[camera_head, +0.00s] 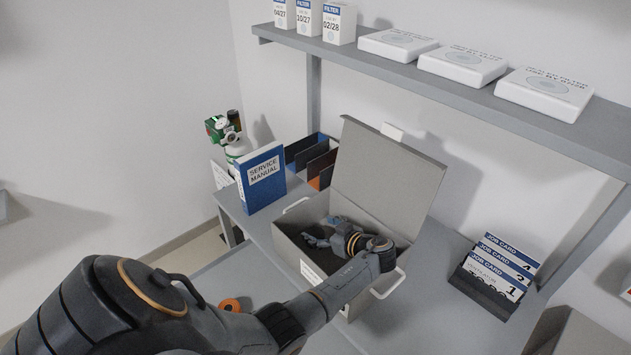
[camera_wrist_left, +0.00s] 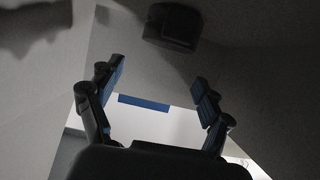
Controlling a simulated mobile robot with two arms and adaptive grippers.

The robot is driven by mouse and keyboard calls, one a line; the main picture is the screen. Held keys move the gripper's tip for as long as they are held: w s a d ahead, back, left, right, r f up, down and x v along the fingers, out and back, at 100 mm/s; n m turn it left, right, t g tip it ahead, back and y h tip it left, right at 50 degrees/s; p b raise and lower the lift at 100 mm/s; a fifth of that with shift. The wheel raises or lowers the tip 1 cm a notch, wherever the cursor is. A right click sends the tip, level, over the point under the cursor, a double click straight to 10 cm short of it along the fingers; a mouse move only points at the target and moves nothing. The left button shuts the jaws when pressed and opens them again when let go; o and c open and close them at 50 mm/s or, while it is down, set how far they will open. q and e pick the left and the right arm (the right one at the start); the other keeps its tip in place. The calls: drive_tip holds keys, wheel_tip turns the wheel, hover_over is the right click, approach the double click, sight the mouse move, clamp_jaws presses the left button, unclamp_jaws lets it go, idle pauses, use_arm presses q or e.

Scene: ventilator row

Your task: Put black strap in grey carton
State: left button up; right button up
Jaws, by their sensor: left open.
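The grey carton (camera_head: 385,185) stands on the bench with its lid raised at the back. My left gripper (camera_head: 325,231) is inside the carton's mouth, with my arm reaching over the front wall. In the left wrist view its two fingers (camera_wrist_left: 157,78) are spread apart with nothing between them. A dark, rounded object (camera_wrist_left: 172,25) lies beyond the fingertips against a grey surface; it may be the black strap, but I cannot tell for sure. My arm hides part of the carton's inside. My right gripper is not in view.
A blue service manual (camera_head: 262,178) and a file rack (camera_head: 312,160) stand left of the carton. A job card holder (camera_head: 492,282) is at the right. A shelf (camera_head: 450,90) with white boxes overhangs the back. An orange ring (camera_head: 229,305) lies near my arm.

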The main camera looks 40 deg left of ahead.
use_arm(q)
drive_tip(key=b+v, duration=0.1)
drive_tip(key=v, duration=0.4)
drive_tip(key=shift+d, duration=0.2)
